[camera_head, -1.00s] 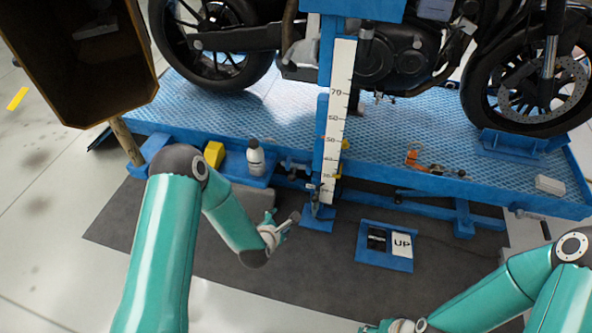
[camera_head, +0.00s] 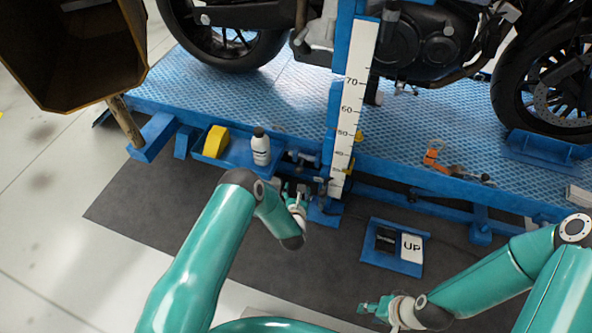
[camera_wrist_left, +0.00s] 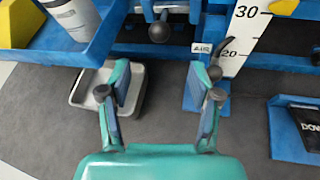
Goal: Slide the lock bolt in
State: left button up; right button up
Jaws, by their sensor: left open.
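In the left wrist view, a dark round knob (camera_wrist_left: 159,32) sticks out from the blue lift frame, probably the lock bolt's handle. How far in the bolt sits cannot be told. My left gripper (camera_wrist_left: 161,90) is open and empty, its two fingers spread, with the knob ahead of the gap and apart from it. In the head view my left gripper (camera_head: 297,196) is small and partly hidden by its wrist, close to the lift's front edge. My right gripper (camera_head: 372,308) is low in the head view, over the floor; its jaws are too small to read.
A black lever stands beside the AIR label (camera_wrist_left: 202,48) and the height scale (camera_wrist_left: 240,38). A grey tray (camera_wrist_left: 85,88) lies on the floor. A bottle (camera_head: 261,147) and a yellow block (camera_head: 215,141) sit on a blue shelf.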

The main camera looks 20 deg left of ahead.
aim_at(299, 173)
pick_arm(q)
jog(key=b+x, duration=0.5)
jog(key=x, duration=0.7)
jog(key=shift+f, duration=0.25)
jog(key=shift+w+a+f+b, duration=0.1)
jog(key=shift+w+b, duration=0.05)
jog(key=shift+w, duration=0.25)
jog(key=shift+w+a+b, duration=0.15)
jog(key=shift+w, duration=0.25)
grip_shut()
jog(key=shift+d, duration=0.15)
